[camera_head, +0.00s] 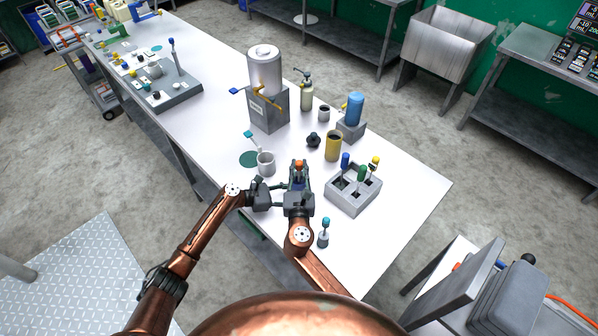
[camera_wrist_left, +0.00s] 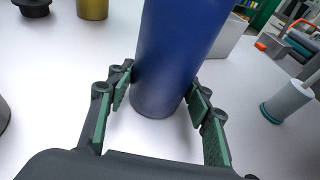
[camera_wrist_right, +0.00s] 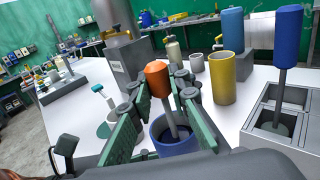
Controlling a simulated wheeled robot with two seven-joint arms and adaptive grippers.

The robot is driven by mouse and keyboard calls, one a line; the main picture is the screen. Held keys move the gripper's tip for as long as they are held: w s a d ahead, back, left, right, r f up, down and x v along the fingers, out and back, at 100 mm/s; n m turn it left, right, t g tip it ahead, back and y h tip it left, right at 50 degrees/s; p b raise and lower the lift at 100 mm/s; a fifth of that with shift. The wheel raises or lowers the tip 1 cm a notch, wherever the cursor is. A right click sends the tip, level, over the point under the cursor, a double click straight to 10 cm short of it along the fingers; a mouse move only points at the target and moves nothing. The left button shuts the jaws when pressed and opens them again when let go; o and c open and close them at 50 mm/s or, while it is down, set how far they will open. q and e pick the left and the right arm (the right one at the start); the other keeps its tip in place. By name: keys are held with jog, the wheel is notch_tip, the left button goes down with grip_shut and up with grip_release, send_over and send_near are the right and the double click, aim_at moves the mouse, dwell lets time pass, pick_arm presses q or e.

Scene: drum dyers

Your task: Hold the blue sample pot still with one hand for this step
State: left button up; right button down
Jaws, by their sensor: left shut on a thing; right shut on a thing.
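The blue sample pot (camera_wrist_left: 178,50) stands upright on the white table between the green-padded fingers of my left gripper (camera_wrist_left: 163,92), which is shut on it. In the right wrist view its open rim (camera_wrist_right: 183,143) shows. A tool with an orange knob (camera_wrist_right: 157,72) and a grey shaft (camera_wrist_right: 169,118) reaches down into the pot, slightly tilted.
A grey rack (camera_head: 352,207) with several colour-topped tools stands right of the pot. A grey mug (camera_head: 266,169) is to the left, a yellow cup (camera_head: 333,147) behind. A small blue-topped tool in a holder (camera_head: 323,238) stands near the front edge. Bare table lies at the right.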

aim_at(299, 174)
jog(key=shift+r, duration=0.5)
jog(key=shift+f, duration=2.25)
jog(key=c, duration=2.5)
grip_release()
grip_shut()
jog(key=shift+r, duration=2.25)
jog(key=shift+f, duration=2.25)
